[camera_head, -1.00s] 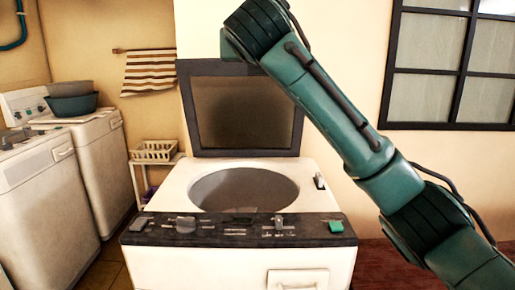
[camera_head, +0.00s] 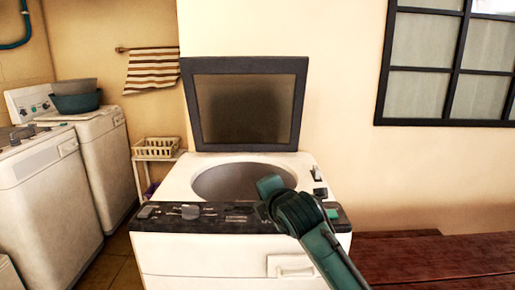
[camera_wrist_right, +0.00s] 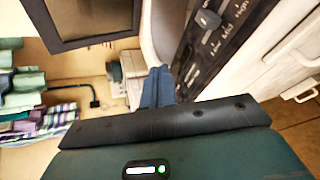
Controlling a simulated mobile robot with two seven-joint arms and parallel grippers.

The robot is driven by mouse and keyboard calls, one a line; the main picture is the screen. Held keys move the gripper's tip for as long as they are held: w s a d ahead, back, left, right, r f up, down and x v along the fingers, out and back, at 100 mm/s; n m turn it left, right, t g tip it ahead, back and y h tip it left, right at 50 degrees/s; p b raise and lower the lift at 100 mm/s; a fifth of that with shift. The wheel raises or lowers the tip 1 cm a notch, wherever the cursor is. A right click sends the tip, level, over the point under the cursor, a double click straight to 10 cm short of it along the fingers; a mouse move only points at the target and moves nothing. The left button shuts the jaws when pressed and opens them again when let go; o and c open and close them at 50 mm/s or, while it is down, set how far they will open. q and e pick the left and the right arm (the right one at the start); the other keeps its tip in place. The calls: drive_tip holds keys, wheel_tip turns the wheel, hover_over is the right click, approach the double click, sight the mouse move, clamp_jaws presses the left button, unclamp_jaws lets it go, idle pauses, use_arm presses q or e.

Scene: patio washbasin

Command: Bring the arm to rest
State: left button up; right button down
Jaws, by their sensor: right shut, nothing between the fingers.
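My right arm (camera_head: 299,212) comes in from the lower right in the head view. Its dark green joint is in front of the washer's control panel and the right part of the tub opening. My right gripper (camera_wrist_right: 158,87) shows in the wrist view with its blue-grey fingers together and nothing between them. I cannot make out its fingers in the head view. The white top-loading washer (camera_head: 190,248) stands with its dark-framed lid (camera_head: 245,68) raised. The tub opening and panel (camera_wrist_right: 217,35) also show in the wrist view. My left gripper is not in view.
Other white washers (camera_head: 45,195) stand at the left, with bowls (camera_head: 77,102) on one. A basket (camera_head: 155,148) sits on a small stand. A striped towel (camera_head: 153,68) hangs on the wall. A reddish-brown wooden surface (camera_head: 440,257) is at the lower right.

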drive_tip(key=s+d+f+m+g, duration=0.1)
drive_tip(key=s+d+f+m, duration=0.1)
drive_tip(key=s+f+m, duration=0.45)
drive_tip(key=s+d+f+m, duration=0.2)
drive_tip(key=s+f, duration=0.1)
drive_tip(key=f, duration=0.6)
drive_tip(key=s+d+f+m+g, duration=0.1)
drive_tip(key=s+d+f+m, duration=0.1)
drive_tip(key=s+f+m, duration=0.45)
drive_tip(key=s+d+f+m, duration=0.3)
drive_tip(key=s+f, duration=0.2)
drive_tip(key=s, duration=0.3)
drive_tip(key=s+d+f+m, duration=0.3)
drive_tip(key=s+f+m, duration=0.1)
drive_tip(key=s, duration=0.5)
drive_tip(key=shift+d+f+g+h, duration=0.25)
drive_tip(key=shift+f+g+h, duration=0.05)
drive_tip(key=shift+f, duration=0.25)
drive_tip(key=shift+a, duration=0.1)
